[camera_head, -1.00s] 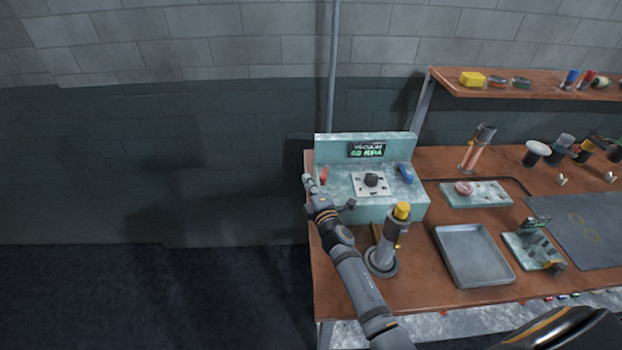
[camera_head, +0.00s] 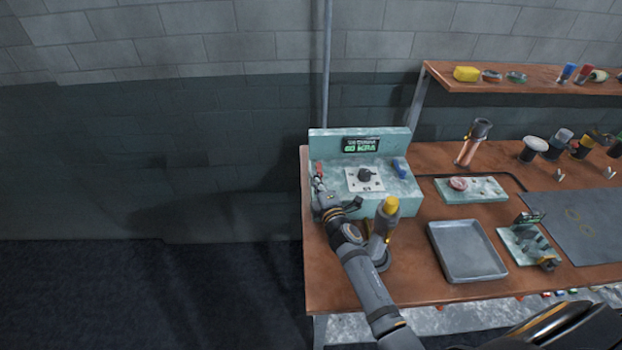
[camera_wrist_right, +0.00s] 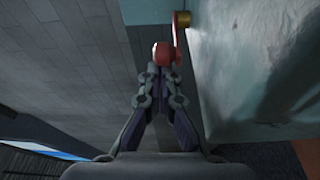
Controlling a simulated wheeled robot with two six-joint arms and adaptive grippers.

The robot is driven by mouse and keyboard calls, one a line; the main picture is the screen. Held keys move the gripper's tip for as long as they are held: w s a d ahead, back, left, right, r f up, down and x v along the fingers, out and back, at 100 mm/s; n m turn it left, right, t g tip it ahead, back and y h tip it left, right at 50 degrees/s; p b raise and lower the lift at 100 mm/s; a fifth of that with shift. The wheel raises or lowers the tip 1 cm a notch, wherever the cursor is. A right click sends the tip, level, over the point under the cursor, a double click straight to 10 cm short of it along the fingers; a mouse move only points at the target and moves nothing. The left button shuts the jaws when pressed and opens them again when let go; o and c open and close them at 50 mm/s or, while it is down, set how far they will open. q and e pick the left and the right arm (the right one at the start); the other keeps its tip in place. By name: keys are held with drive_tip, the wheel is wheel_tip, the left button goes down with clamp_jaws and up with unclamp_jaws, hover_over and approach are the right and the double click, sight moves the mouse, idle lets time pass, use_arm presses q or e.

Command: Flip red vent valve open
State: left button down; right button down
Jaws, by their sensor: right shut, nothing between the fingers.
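The red vent valve (camera_head: 319,168) is at the left end of the pale green vacuum box (camera_head: 395,185), partly covered by my right gripper (camera_head: 318,184). In the right wrist view its red lever (camera_wrist_right: 176,32) runs from a brass pivot (camera_wrist_right: 184,18) on the box's side to a rounded red knob (camera_wrist_right: 163,53). My right gripper (camera_wrist_right: 161,78) is shut and empty, its fingertips just below the knob in that picture. I cannot tell whether they touch it. The display (camera_head: 360,145) reads 60 KPA; its upper line is blurred.
A yellow-topped grey stand (camera_head: 388,212) is close beside my right forearm. A grey tray (camera_head: 468,252), a small green block fixture (camera_head: 525,243) and a pale plate (camera_head: 470,190) are on the wooden bench (camera_head: 405,285). Open floor lies left of the bench.

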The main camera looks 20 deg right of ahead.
drive_tip(key=shift+s+d, duration=0.2)
drive_tip(key=shift+d, duration=0.25)
drive_tip(key=shift+s+d, duration=0.2)
drive_tip(key=shift+d, duration=0.25)
use_arm(q)
drive_tip(key=shift+s+a+f, duration=0.1)
drive_tip(key=shift+a+f, duration=0.05)
drive_tip(key=shift+a, duration=0.05)
use_arm(e)
drive_tip(key=shift+s+d, duration=0.1)
drive_tip(key=shift+d, duration=0.75)
use_arm(q)
drive_tip(key=shift+a, duration=0.1)
